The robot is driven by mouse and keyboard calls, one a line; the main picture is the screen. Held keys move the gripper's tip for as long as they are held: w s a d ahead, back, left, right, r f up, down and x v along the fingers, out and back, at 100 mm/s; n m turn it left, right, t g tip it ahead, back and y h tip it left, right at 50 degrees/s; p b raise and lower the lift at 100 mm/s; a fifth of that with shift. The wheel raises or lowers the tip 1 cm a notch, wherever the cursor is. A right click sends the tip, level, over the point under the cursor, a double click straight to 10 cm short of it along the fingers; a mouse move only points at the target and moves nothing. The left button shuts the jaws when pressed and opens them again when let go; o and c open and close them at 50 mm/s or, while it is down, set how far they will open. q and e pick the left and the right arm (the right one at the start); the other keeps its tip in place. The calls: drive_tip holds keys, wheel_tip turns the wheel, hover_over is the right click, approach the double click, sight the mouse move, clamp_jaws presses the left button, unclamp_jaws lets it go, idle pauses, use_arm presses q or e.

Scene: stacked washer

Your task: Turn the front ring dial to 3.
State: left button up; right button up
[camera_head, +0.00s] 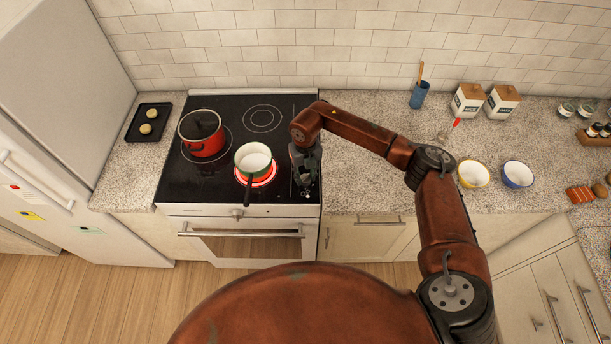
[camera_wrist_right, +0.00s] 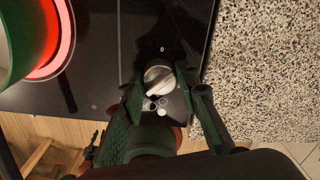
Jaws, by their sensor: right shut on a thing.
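A silver round dial (camera_wrist_right: 158,80) stands on the black glass cooktop (camera_head: 226,112) near its right edge. A small white mark, seemingly a 0, sits above it in the wrist view. The number it points to is too small to read. My right gripper (camera_head: 306,182) is over the front right of the cooktop, with its fingers on either side of the dial, shut on it; it also shows in the wrist view (camera_wrist_right: 162,90). In the head view the gripper hides the dial. My left gripper is out of view.
A green pot (camera_head: 253,157) sits on a glowing red ring (camera_head: 265,182) left of my gripper, its handle pointing forward. A red pot (camera_head: 203,143) stands behind to the left. Speckled counter (camera_head: 350,170) right of the stove is clear nearby. Bowls stand further right.

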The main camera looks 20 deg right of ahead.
drive_tip(key=m, duration=0.3)
drive_tip(key=shift+r+m+p, duration=0.1)
drive_tip(key=shift+m+p, duration=0.3)
drive_tip(key=m+p, duration=0.1)
drive_tip(key=m, duration=0.2)
drive_tip(key=shift+m, duration=0.3)
drive_tip(key=m+p, duration=0.2)
drive_tip(key=m, duration=0.4)
drive_tip(key=shift+p, duration=0.35)
drive_tip(key=m+p, duration=0.3)
drive_tip(key=m, duration=0.3)
drive_tip(key=shift+m, duration=0.3)
drive_tip(key=m+p, duration=0.2)
drive_tip(key=m, duration=0.1)
drive_tip(key=shift+p, duration=0.35)
drive_tip(key=shift+w+m+p, duration=0.1)
drive_tip(key=shift+m+p, duration=0.85)
drive_tip(key=shift+m, duration=0.75)
